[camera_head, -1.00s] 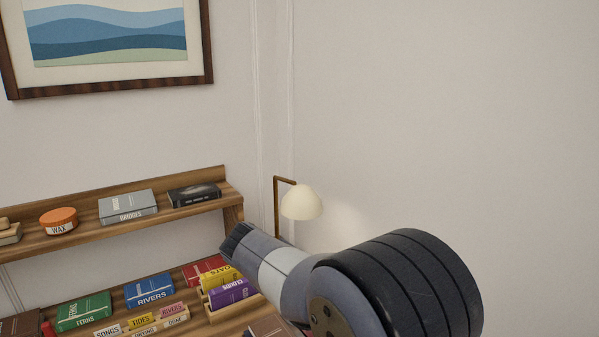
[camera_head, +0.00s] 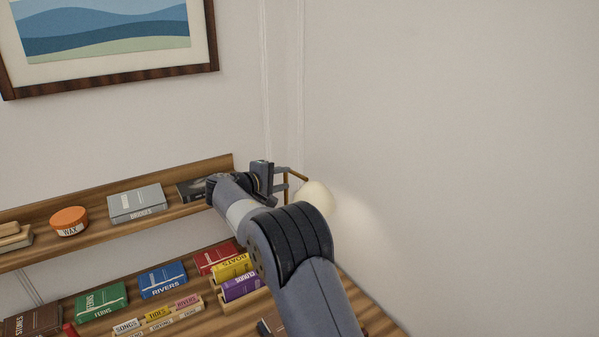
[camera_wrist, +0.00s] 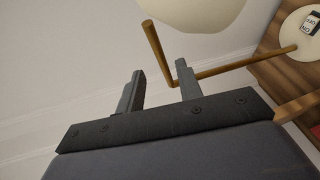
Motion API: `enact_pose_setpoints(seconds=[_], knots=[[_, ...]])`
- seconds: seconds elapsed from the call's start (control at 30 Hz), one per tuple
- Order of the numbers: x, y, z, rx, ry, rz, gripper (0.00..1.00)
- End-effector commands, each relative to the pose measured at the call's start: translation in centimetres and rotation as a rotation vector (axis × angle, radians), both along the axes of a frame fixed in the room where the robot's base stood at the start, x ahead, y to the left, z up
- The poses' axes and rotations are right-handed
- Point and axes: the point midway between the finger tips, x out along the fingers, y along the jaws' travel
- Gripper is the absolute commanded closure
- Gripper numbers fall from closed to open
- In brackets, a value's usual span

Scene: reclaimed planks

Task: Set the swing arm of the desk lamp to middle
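The desk lamp has a cream shade (camera_head: 315,197) and a thin brass swing arm (camera_head: 297,174), partly hidden behind my gripper and arm in the head view. In the wrist view the shade (camera_wrist: 195,10) is at the top. The swing arm (camera_wrist: 156,45) runs from beside the shade to a corner near my right fingertip. The post (camera_wrist: 235,65) runs right to a round cream base (camera_wrist: 301,32) on the wood. My gripper (camera_wrist: 159,78) is open, its two fingers apart and empty. The arm's corner end shows close to the fingertips; contact cannot be told.
A raised shelf holds an orange wax tin (camera_head: 69,221), a grey book (camera_head: 136,203) and a dark box (camera_head: 191,190) close to my gripper. Below, the desk carries several coloured books, such as a blue one (camera_head: 162,280). A plain wall stands behind the lamp.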

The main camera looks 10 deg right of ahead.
Motion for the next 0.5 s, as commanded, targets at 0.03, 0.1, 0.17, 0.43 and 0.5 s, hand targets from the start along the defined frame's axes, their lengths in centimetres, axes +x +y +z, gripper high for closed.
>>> enact_pose_setpoints(seconds=[0.03, 0.1, 0.17, 0.43, 0.5], knots=[[0.6, -0.9, 0.0, 0.000, 0.001, -0.004, 0.66], [1.5, -2.0, -0.3, 0.000, 0.001, -0.003, 0.66], [2.2, -2.8, -0.7, 0.001, 0.002, -0.003, 0.66], [4.3, -5.3, -1.6, 0.001, 0.000, -0.001, 0.66], [4.5, -5.6, -1.7, 0.001, -0.001, -0.001, 0.66]])
